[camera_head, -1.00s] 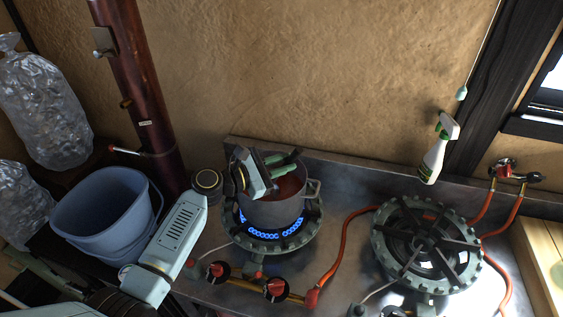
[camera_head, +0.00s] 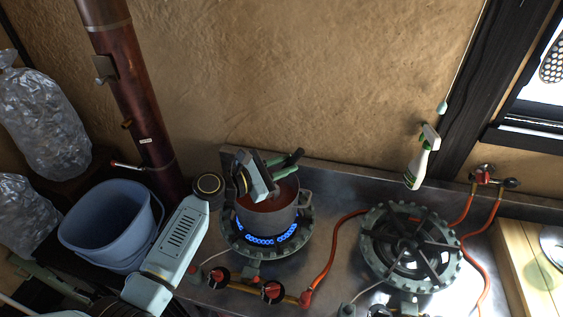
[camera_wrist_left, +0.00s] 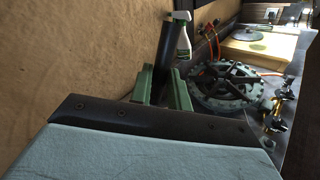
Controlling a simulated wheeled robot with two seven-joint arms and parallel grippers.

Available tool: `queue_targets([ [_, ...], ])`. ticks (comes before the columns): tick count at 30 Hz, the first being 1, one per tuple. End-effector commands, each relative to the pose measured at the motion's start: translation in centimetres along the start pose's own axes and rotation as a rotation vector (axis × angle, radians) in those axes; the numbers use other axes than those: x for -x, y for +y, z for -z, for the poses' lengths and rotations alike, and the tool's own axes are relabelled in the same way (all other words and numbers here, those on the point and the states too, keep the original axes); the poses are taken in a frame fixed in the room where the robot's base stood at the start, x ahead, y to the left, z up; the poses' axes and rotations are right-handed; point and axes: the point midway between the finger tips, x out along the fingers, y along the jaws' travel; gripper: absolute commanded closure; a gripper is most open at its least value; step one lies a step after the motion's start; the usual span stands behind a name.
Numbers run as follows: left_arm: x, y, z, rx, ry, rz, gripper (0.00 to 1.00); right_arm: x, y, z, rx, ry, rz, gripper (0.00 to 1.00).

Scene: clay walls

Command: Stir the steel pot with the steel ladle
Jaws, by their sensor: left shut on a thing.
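The steel pot (camera_head: 268,222) stands upright on the lit left burner and holds reddish-brown contents. My left gripper (camera_head: 284,165) is over the pot's opening, its green fingers above the far side of the rim. In the left wrist view the gripper's fingers (camera_wrist_left: 163,88) are closed around a dark upright shaft, which appears to be the handle of the steel ladle (camera_wrist_left: 164,55). The ladle's bowl is hidden in the head view, so I cannot tell how deep it sits. My right gripper is not in view.
Blue flames burn under the pot. A second burner (camera_head: 408,245) to the right is empty. A spray bottle (camera_head: 422,160) stands by the back wall. A blue bucket (camera_head: 108,240) is at left, near a dark red pipe (camera_head: 135,95). An orange hose (camera_head: 334,245) runs between the burners.

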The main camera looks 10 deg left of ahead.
Motion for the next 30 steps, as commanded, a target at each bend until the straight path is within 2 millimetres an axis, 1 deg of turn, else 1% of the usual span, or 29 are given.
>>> queue_targets([
  [1, 0.0, 0.1, -0.6, -0.003, -0.001, 0.000, 1.00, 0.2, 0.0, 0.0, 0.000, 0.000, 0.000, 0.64],
  [19, -0.1, 0.2, -5.2, -0.002, -0.002, 0.000, 1.00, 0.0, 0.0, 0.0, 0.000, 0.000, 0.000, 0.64],
  [24, -0.1, 0.2, -5.7, 0.000, -0.001, -0.001, 1.00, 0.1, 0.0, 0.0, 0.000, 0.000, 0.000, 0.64],
  [30, -0.1, 0.2, -5.7, 0.001, -0.001, -0.001, 1.00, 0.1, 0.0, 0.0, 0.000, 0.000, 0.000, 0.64],
])
